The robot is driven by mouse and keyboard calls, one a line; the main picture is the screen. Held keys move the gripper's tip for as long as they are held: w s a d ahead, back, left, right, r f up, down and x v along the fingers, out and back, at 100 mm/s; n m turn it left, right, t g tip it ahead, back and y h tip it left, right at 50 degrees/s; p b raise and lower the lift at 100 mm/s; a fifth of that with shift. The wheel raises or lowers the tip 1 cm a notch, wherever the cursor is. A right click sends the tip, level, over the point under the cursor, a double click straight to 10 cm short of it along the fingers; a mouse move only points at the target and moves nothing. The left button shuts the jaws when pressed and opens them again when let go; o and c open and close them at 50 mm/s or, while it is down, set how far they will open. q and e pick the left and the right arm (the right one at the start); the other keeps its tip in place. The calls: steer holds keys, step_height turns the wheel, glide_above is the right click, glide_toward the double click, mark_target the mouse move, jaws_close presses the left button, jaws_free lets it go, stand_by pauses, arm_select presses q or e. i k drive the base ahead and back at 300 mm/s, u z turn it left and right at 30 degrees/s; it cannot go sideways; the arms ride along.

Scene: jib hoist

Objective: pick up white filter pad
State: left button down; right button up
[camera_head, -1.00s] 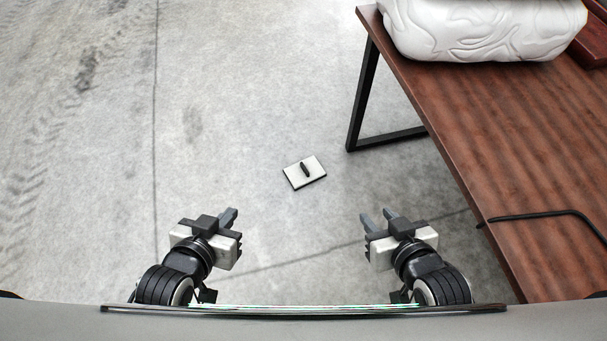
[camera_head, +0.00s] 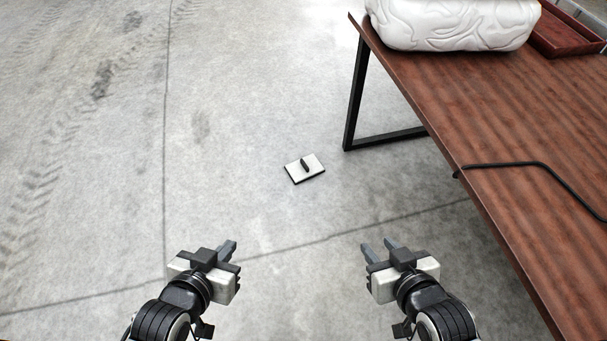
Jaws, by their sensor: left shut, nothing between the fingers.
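The white filter pad (camera_head: 296,171) lies flat on the concrete floor in the middle of the head view. It is a small white square with dark edges and a black handle on top. My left gripper (camera_head: 230,247) is in the lower left, below and left of the pad, shut and empty. My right gripper (camera_head: 377,245) is in the lower right, below and right of the pad. Its two fingers stand apart with nothing between them. Both grippers are clear of the pad.
A brown wooden table (camera_head: 470,130) with a black metal leg (camera_head: 357,95) fills the right side. On it are a white sculpted block (camera_head: 450,25), a dark red tray (camera_head: 562,38) and a black bent rod or cable (camera_head: 510,164). The floor left of the pad is clear.

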mark_target(300, 171)
steer(key=k, duration=0.15)
steer(key=u, duration=1.35)
steer(key=i, duration=1.85)
steer(key=z, duration=1.2)
steer(key=i, duration=0.95)
steer(key=z, duration=1)
